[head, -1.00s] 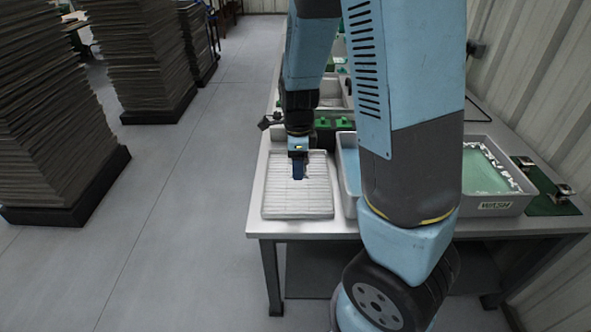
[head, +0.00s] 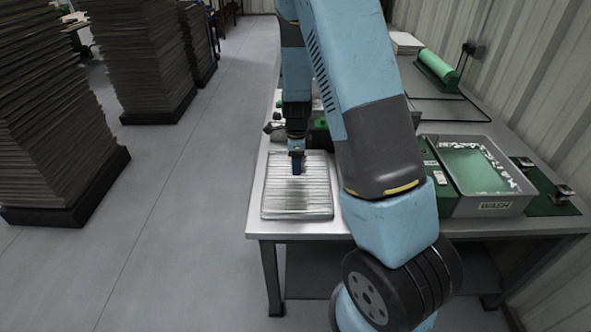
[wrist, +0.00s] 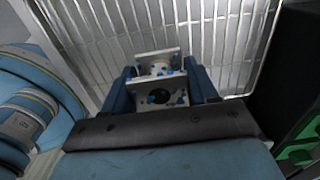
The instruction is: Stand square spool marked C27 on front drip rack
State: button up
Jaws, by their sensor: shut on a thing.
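The front drip rack (head: 282,206), a white ribbed tray, lies at the near left end of the bench. It also fills the upper part of the wrist view (wrist: 225,40). My gripper (head: 298,172) is over the rack's far part. In the wrist view my gripper (wrist: 160,88) is shut on a pale square spool (wrist: 153,58) with square end plates and blue spots. The spool is between the two blue fingers, with the rack's ribs behind it. I cannot read a mark on it, nor tell whether it touches the rack. In the head view my gripper hides the spool.
A grey tub labelled WASH (head: 495,206) stands at the right of the bench. A green roller (head: 438,69) lies farther back. Green parts (wrist: 300,155) lie close at the wrist view's lower right. The rack's near part is clear.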

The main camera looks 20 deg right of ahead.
jog(key=shift+w+d+f, duration=0.1)
jog(key=shift+w+f, duration=0.15)
jog(key=shift+f, duration=1.5)
jog(key=shift+f, duration=0.1)
jog(key=o, duration=0.9)
